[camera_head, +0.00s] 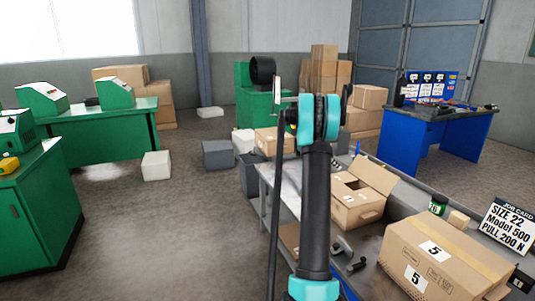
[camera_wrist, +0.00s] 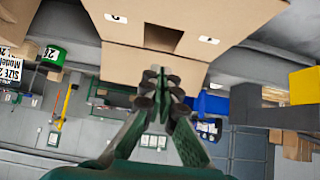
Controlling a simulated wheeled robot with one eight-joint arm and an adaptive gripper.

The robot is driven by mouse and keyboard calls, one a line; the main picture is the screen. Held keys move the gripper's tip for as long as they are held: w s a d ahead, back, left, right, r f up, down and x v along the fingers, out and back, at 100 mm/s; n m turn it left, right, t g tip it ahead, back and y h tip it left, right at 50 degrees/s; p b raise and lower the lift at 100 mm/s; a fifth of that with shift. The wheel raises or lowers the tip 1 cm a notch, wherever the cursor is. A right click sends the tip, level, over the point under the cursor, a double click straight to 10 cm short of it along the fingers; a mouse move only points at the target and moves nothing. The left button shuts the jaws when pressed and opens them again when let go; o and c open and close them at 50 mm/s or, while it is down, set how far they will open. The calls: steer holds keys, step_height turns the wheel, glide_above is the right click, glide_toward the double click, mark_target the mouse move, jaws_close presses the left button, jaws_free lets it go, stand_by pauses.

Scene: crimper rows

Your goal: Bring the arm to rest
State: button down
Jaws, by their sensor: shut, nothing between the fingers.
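My arm stands upright in the middle of the head view, in front of the workbench. My gripper (camera_wrist: 163,76) shows in the wrist view with its green fingers together and nothing between them. The wrist view looks upside down, with an open cardboard box (camera_wrist: 185,22) at the top, past the fingertips and apart from them as far as I can tell. I cannot make out the gripper in the head view.
The grey bench (camera_head: 378,232) holds an open box (camera_head: 357,207), a closed box marked 5 (camera_head: 445,255), a green can (camera_head: 438,204) and a job card (camera_head: 507,229). Green tables (camera_head: 100,135) stand left, a blue desk (camera_head: 405,148) at the back right. Floor at left centre is clear.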

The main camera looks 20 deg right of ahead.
steer(key=s+a+n+t+y, duration=0.1)
steer(key=s+a+n+y, duration=0.15)
steer(key=s+a, duration=0.45)
steer(key=s+a+r+n+t+y, duration=0.1)
steer(key=s+a+n, duration=0.25)
steer(key=a, duration=0.85)
steer(key=s+a+n+t+y, duration=0.1)
steer(key=s+a+n, duration=0.2)
steer(key=s+a, duration=0.45)
steer(key=s+a+f+n+y, duration=0.2)
steer(key=s+a+f+n, duration=0.2)
steer(key=s+a, duration=0.6)
steer(key=s+a+f+n+y, duration=0.2)
steer(key=s+a+f+n, duration=0.2)
steer(key=s+a, duration=0.6)
steer(key=shift+s+a+f+y, duration=0.15)
steer(key=shift+s+a+y, duration=0.2)
steer(key=shift+s, duration=0.7)
